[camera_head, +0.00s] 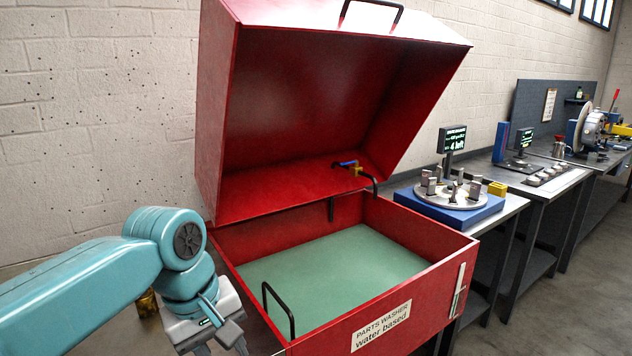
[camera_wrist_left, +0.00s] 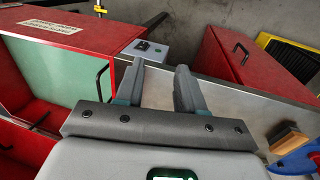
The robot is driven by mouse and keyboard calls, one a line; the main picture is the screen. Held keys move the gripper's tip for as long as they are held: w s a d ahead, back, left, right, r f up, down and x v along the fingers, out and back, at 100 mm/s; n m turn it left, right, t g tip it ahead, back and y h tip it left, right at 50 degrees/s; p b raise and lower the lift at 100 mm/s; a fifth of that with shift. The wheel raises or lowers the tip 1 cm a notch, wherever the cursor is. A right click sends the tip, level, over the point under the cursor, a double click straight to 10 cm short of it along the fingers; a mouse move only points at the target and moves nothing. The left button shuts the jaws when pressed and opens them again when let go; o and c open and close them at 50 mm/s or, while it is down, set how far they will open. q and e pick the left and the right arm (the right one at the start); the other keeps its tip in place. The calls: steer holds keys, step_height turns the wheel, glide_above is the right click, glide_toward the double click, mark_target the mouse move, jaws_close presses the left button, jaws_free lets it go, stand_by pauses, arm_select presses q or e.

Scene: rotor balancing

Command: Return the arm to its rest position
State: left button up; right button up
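My left arm (camera_head: 85,290) is teal and reaches in from the left of the head view, bent downward at the wrist. Its left gripper (camera_head: 221,348) hangs at the bottom edge, left of the red parts washer (camera_head: 420,318) and outside its wall. In the left wrist view the left gripper (camera_wrist_left: 158,72) has its two grey fingers apart, with nothing between them. The washer's lid (camera_head: 330,90) stands open, and its green basin floor (camera_head: 335,262) looks empty. My right arm and gripper are not in view.
A bench right of the washer holds a blue balancing stand (camera_head: 450,213) with metal pieces on top. The left wrist view shows a grey metal surface (camera_wrist_left: 235,98) beneath the fingers, a wooden brush (camera_wrist_left: 289,138) and a red box (camera_wrist_left: 250,65).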

arm_select(q)
step_height(320, 180, down, 30)
steer(key=s+d+m+g+h+p, duration=0.1)
steer(key=d+m+h+p, duration=0.1)
steer(key=m, duration=0.1)
steer(key=s+f+m, duration=0.1)
steer(key=s+f, duration=1)
steer(key=s, duration=0.5)
steer(key=shift+a+f+m, duration=0.3)
steer(key=shift+a+f, duration=0.05)
steer(key=shift+f, duration=0.05)
